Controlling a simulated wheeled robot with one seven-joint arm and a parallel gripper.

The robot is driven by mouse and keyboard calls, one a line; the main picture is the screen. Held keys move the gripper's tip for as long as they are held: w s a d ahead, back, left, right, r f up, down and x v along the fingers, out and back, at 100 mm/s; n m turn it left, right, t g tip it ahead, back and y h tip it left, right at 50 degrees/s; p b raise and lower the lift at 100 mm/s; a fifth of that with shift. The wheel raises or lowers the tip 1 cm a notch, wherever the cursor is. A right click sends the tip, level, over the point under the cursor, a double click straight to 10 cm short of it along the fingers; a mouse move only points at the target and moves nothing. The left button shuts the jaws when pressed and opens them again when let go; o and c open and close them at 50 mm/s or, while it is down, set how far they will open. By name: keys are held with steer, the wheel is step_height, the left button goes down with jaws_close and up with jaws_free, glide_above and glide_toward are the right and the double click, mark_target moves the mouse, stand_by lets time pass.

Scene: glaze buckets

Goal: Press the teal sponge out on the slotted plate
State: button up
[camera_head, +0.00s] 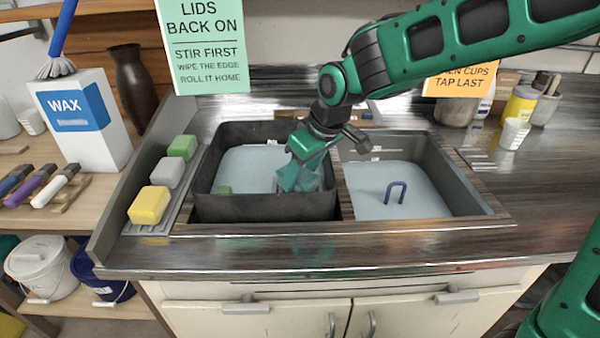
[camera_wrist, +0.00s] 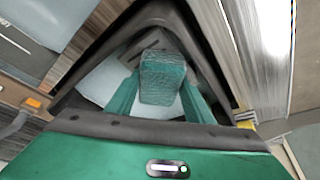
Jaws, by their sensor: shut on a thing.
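The teal sponge (camera_head: 298,180) is inside the dark left basin (camera_head: 265,208). My gripper (camera_head: 303,168) reaches down into this basin and is shut on the sponge. In the wrist view the sponge (camera_wrist: 163,77) sits between my two teal fingers (camera_wrist: 160,97), with pale water around it. I cannot tell whether the sponge touches the water.
Yellow (camera_head: 149,205), grey (camera_head: 168,172) and green (camera_head: 183,146) blocks stand on the ribbed strip. The right basin (camera_head: 470,200) holds pale water and a blue handle (camera_head: 395,192). A small green piece (camera_head: 224,189) lies in the left basin. Cups stand at the back right.

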steer(key=shift+f, duration=0.6)
stand_by(1.6)
steer(key=shift+r, duration=3.55)
